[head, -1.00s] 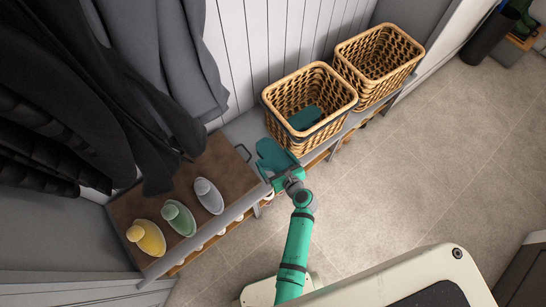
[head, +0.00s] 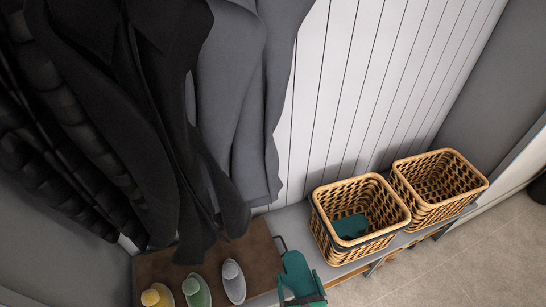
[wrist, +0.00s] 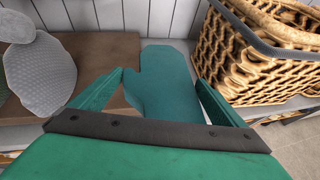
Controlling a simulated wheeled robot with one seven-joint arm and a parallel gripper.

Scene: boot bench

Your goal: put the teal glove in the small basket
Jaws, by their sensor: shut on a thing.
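The teal glove (head: 296,268) is held in my gripper (head: 303,292), left of the nearer basket and beside the brown board. In the wrist view the glove (wrist: 165,85) stands between the two green fingers of my gripper (wrist: 162,95), its cuff hidden by the gripper body. Two woven baskets stand side by side on the bench: a left one (head: 325,238) with a dark grey band and a right one (head: 440,208). Which is smaller is hard to tell. Another teal piece (head: 350,227) lies inside the left basket. The right basket looks empty.
A brown board (head: 245,256) on the bench carries yellow, green and grey slippers (head: 233,282). Dark and grey coats (head: 235,100) hang above it at the left. The left basket's banded wall (wrist: 250,45) rises close on the glove's right in the wrist view.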

